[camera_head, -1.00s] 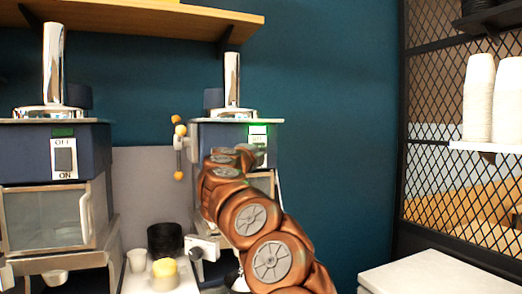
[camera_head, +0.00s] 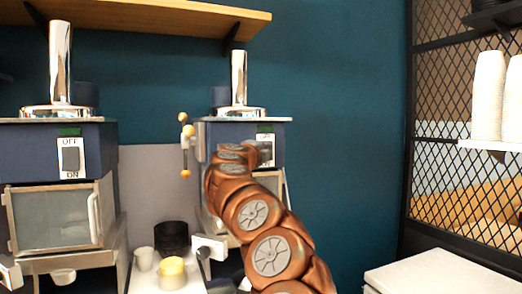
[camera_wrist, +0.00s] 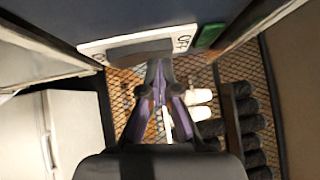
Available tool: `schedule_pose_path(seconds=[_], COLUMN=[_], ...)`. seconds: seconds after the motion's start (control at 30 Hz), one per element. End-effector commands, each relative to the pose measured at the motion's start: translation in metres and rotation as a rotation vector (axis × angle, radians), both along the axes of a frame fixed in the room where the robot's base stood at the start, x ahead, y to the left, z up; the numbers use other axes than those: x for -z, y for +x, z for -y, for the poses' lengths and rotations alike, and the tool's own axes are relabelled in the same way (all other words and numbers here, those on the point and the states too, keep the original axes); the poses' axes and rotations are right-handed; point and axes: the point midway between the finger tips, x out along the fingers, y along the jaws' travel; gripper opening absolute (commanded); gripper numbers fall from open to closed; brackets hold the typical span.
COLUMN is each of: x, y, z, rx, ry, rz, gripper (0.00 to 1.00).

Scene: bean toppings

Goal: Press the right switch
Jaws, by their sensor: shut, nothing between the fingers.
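The right switch (camera_head: 267,148) is a dark rocker on a white plate on the front of the right machine (camera_head: 240,132). My arm partly covers it in the head view. The green indicator (camera_head: 264,128) above its plate is dark. In the wrist view the rocker (camera_wrist: 140,50) shows at the top, beside the green indicator (camera_wrist: 210,36). My gripper (camera_wrist: 159,72) is shut and empty, its tips close to the rocker's edge; I cannot tell if they touch. In the head view my arm hides the fingers.
A left machine (camera_head: 40,150) has its own switch (camera_head: 71,158). Between the machines stand a black container (camera_head: 172,238), a white cup (camera_head: 144,259) and a yellow cup (camera_head: 171,272). Stacked white cups (camera_head: 489,95) stand on a shelf at right. A white counter (camera_head: 435,272) is at lower right.

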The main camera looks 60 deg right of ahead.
Motion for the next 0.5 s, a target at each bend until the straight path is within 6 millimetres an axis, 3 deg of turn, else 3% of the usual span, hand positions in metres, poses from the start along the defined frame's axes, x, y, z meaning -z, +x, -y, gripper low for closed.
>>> schedule_pose_path(seconds=[0.5], x=[0.0], y=[-0.007], z=[-0.009], rx=[-0.005], ry=[0.002], rz=[-0.002], gripper=[0.0])
